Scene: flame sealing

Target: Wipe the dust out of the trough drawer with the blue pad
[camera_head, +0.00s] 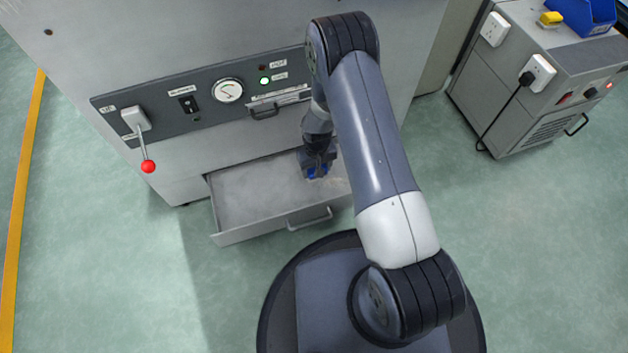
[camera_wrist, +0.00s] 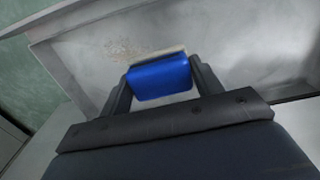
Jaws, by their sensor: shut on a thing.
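The trough drawer (camera_head: 250,200) is pulled out from the grey machine, with its handle at the front. My gripper (camera_head: 317,168) is inside the drawer toward its right part, pointing down. In the wrist view my gripper (camera_wrist: 162,82) is shut on the blue pad (camera_wrist: 160,79), which has a pale underside edge. Brownish dust (camera_wrist: 124,49) lies on the drawer floor beside the pad. Whether the pad touches the floor is hard to tell. My arm hides part of the drawer's right side.
The machine's panel (camera_head: 215,97) above the drawer has a gauge, a green light, switches and a red-knobbed lever (camera_head: 148,165). A grey cabinet (camera_head: 530,90) with a blue bin (camera_head: 585,14) stands at right. The green floor at left is clear.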

